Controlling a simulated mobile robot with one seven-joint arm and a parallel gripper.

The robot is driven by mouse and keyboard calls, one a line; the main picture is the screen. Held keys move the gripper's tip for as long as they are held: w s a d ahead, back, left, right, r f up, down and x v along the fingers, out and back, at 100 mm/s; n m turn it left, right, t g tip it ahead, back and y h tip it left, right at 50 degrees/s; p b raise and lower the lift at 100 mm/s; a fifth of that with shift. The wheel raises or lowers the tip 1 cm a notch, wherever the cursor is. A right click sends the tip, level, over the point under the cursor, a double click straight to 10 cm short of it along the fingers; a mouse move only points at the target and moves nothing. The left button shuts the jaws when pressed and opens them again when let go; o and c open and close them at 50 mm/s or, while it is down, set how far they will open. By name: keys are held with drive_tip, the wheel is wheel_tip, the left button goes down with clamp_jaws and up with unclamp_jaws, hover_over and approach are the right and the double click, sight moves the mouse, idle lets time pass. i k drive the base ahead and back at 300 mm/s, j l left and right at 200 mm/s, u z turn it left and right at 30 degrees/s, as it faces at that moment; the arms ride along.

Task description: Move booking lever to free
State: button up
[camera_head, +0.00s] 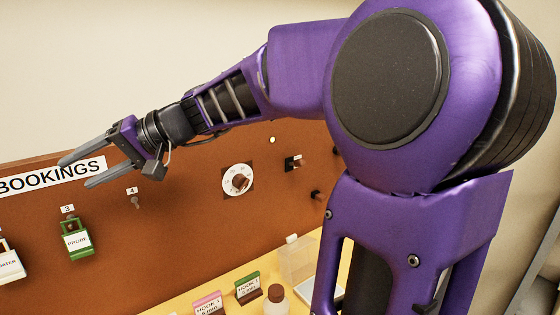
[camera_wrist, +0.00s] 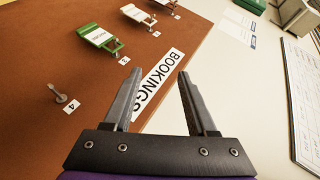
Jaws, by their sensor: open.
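My gripper (camera_head: 75,174) is open and empty, held in front of the brown board near the BOOKINGS sign (camera_head: 48,176). In the wrist view its fingers (camera_wrist: 158,74) stand apart with the BOOKINGS sign (camera_wrist: 158,80) showing between them. Which part is the booking lever I cannot tell for sure. A small dark lever with a white label (camera_head: 294,162) sits on the board, right of a round white dial with a brown knob (camera_head: 238,181). Another dark knob (camera_head: 317,196) is lower right, partly near my arm. The lever's label is too small to read.
A green PROBE tag (camera_head: 76,241) hangs at hook 3; hook 4 (camera_head: 135,201) is bare. A white tag (camera_head: 10,262) hangs at left. My arm blocks the right side.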

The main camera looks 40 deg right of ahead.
sight(301, 162)
drive_tip(key=l+z, duration=0.2)
drive_tip(key=l, duration=0.2)
drive_tip(key=i+l+z, duration=0.2)
drive_tip(key=l, duration=0.2)
drive_tip(key=l+z, duration=0.2)
drive_tip(key=l, duration=0.2)
drive_tip(key=i, duration=0.05)
